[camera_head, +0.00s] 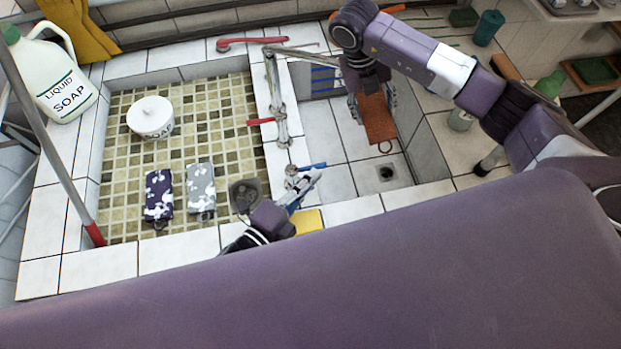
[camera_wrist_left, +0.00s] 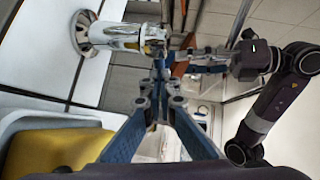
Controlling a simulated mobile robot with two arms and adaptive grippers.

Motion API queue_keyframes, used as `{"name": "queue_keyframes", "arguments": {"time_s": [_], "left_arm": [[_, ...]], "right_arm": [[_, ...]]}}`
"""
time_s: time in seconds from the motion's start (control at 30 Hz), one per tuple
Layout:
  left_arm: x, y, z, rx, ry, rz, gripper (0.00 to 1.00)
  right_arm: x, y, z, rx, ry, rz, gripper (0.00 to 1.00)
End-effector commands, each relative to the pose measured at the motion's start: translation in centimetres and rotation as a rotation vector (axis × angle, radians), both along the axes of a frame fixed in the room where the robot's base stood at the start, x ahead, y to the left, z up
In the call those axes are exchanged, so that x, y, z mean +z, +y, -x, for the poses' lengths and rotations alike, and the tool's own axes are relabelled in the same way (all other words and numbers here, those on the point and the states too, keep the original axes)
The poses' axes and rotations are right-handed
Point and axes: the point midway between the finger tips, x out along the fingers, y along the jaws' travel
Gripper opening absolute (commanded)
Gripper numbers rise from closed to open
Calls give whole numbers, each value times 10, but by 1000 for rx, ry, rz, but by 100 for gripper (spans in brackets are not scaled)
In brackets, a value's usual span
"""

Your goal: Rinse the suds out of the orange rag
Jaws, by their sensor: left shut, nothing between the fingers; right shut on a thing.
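The orange rag (camera_head: 379,120) hangs in my right gripper (camera_head: 371,98) over the white-tiled right basin (camera_head: 330,145). No white suds show on the side facing the head camera. My right gripper is shut on its upper part, below the end of the metal spout (camera_head: 318,57). My left gripper (camera_head: 313,178) is shut and empty beside the blue tap handle (camera_head: 311,166) at the basin's near left corner; I cannot tell whether they touch. In the left wrist view its closed fingertips (camera_wrist_left: 158,75) lie near the chrome tap base (camera_wrist_left: 95,33). No water stream is clearly visible.
The left mosaic basin (camera_head: 125,105) holds a white soap pot (camera_head: 151,117), a purple rag (camera_head: 159,195) and a grey rag (camera_head: 201,187), both with suds. A red tap handle (camera_head: 261,121) sits on the divider. A yellow sponge (camera_head: 309,221) lies by my left gripper.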

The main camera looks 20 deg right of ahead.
Motion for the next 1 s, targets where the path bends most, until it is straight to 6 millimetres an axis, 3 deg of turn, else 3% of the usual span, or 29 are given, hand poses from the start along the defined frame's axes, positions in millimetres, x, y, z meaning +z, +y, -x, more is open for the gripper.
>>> {"name": "queue_keyframes", "arguments": {"time_s": [0.43, 0.7, 1.0], "left_arm": [[1, 1, -2, 8, -2, -1, 0], [8, 2, 43, 2, 1, 0, 0], [16, 52, 85, 2, 0, -3, 0]], "right_arm": [[0, 0, 0, 0, 0, 0, 26], [0, 0, 0, 0, 0, 0, 26], [0, 0, 0, 0, 0, 0, 26]]}}
